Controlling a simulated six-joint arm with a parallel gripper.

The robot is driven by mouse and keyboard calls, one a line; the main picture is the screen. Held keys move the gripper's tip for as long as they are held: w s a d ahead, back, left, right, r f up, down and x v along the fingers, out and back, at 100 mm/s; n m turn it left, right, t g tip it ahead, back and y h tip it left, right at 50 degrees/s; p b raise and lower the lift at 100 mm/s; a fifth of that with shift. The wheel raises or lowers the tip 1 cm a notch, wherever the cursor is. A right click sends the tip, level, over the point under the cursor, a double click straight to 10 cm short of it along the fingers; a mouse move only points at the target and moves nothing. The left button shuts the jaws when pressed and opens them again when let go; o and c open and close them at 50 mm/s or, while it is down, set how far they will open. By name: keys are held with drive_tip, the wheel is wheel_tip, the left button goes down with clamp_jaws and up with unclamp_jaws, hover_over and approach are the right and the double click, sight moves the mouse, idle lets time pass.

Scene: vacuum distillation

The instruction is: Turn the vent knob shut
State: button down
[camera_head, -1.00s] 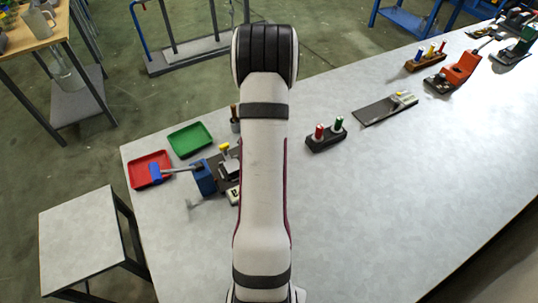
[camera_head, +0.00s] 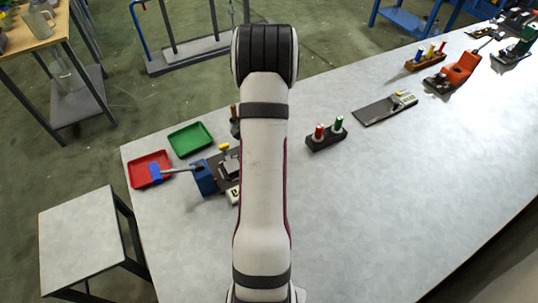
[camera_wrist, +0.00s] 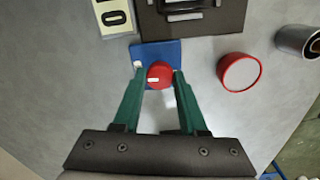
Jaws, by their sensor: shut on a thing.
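In the wrist view, a red round knob (camera_wrist: 160,74) with a small white mark sits on a blue block (camera_wrist: 142,52). My gripper (camera_wrist: 160,78) has its two green fingertips on either side of the knob, shut on it. In the head view, my arm stands in front of the work spot and hides the knob and the gripper. A blue body (camera_head: 204,177) with a blue-ended lever shows left of the arm; I cannot tell whether it is the same block.
In the wrist view, a red-rimmed disc (camera_wrist: 240,72) and a metal cylinder (camera_wrist: 299,41) lie to the right, with a dark base (camera_wrist: 192,22) above. In the head view, red (camera_head: 141,179) and green (camera_head: 192,138) trays lie left. The bench's front right is clear.

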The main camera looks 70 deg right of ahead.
drive_tip(key=shift+c, duration=2.2)
unclamp_jaws()
wheel_tip(320, 180, up, 16)
drive_tip(key=shift+f, duration=0.1)
